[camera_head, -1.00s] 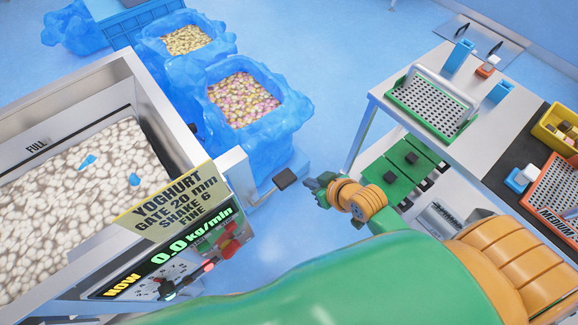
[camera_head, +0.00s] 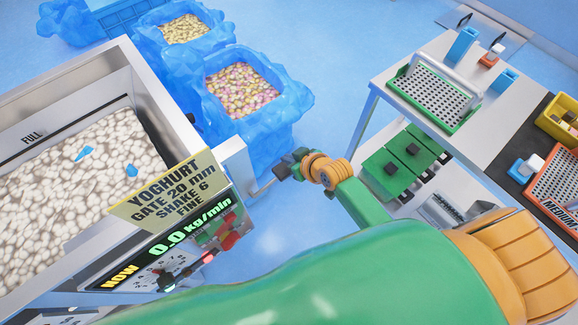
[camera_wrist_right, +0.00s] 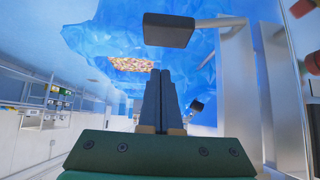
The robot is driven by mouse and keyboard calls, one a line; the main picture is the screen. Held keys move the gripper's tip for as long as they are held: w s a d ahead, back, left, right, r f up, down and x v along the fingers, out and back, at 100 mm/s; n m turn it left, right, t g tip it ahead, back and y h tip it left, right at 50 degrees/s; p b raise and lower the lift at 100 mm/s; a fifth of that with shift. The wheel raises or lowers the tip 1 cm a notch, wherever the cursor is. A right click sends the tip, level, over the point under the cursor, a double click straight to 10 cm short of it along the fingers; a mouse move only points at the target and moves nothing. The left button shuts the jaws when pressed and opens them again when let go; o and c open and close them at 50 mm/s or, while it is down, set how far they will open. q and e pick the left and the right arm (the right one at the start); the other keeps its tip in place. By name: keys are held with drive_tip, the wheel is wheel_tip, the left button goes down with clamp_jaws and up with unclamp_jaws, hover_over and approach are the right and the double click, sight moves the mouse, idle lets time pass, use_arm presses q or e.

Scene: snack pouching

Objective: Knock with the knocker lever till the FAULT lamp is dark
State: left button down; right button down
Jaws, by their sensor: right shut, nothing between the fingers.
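The knocker lever is a bent metal rod (camera_head: 262,189) with a dark block at its end, sticking out from the side of the yoghurt hopper (camera_head: 232,165). In the right wrist view, the dark block (camera_wrist_right: 168,30) hangs just beyond and above my fingertips. My right gripper (camera_head: 283,168) is shut and empty at the lever's end; it also shows in the right wrist view (camera_wrist_right: 159,80). In the head view, gripper and block overlap, so contact cannot be told. A small red lamp (camera_head: 209,257) glows on the control panel; its label is unreadable. My left gripper is out of view.
The hopper's sign (camera_head: 165,190) reads yoghurt, and the panel display (camera_head: 190,228) reads 0.0 kg/min. Blue-lined bins (camera_head: 272,125) of snacks stand behind the lever. A bench (camera_head: 480,125) with trays is on the right. Open floor lies between.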

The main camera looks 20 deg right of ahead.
sight(283, 164)
drive_tip(key=shift+s+f, duration=0.1)
drive_tip(key=shift+f, duration=1.8)
wheel_tip(283, 164, down, 6)
drive_tip(key=d+b, duration=0.2)
drive_tip(key=b, duration=0.3)
drive_tip(key=shift+f, duration=0.25)
